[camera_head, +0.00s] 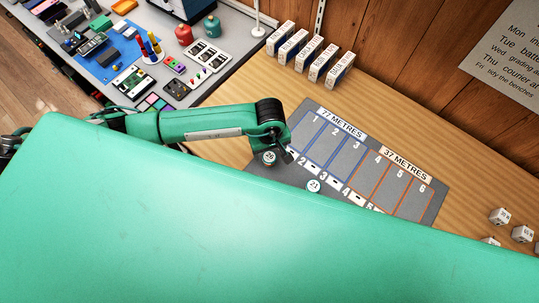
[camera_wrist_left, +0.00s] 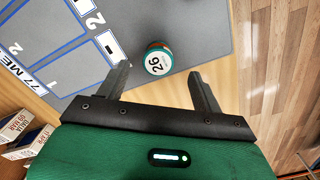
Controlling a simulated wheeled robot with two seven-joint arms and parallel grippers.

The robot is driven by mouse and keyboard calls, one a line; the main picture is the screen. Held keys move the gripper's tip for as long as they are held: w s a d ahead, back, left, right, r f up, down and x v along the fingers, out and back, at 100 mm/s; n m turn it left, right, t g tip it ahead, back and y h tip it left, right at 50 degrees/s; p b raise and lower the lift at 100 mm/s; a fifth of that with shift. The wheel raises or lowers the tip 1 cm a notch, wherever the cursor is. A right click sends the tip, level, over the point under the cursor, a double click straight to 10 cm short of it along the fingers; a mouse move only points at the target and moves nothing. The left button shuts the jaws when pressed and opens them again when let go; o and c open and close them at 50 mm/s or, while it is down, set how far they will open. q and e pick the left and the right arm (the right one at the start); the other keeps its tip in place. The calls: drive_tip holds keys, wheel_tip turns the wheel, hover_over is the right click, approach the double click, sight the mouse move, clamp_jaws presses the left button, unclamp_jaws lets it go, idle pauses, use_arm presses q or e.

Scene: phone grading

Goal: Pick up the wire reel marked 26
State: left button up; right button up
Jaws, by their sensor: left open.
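The wire reel marked 26 (camera_head: 269,157) is a small round reel with a white top. It sits on the grey mat (camera_head: 310,117), near its left edge. In the left wrist view the reel (camera_wrist_left: 158,60) shows a teal and red rim, and lies ahead of my left gripper, between the lines of its two fingers. My left gripper (camera_wrist_left: 162,82) is open and empty, with its fingertips just short of the reel. In the head view the left gripper (camera_head: 287,155) is beside the reel, partly hidden. My right gripper is not in view.
Another reel, marked 21 (camera_head: 313,186), sits on the mat to the right. Several small boxes (camera_head: 310,52) stand along the wall. White labelled cubes (camera_head: 500,216) are at the far right. A cluttered grey bench (camera_head: 225,28) is at upper left. A large green surface hides the foreground.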

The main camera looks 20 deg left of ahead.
sight(270, 157)
use_arm(q)
wheel_tip(270, 157, down, 2)
drive_tip(key=shift+w+f+p, duration=0.1)
drive_tip(key=shift+p, duration=0.55)
wheel_tip(270, 157, down, 3)
drive_tip(key=shift+p, duration=0.85)
drive_tip(key=shift+w+f, duration=0.1)
drive_tip(key=shift+f, duration=0.6)
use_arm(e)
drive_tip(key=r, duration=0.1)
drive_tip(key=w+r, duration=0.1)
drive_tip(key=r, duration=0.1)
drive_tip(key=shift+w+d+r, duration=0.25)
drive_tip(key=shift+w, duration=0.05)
use_arm(q)
drive_tip(key=c, duration=1.1)
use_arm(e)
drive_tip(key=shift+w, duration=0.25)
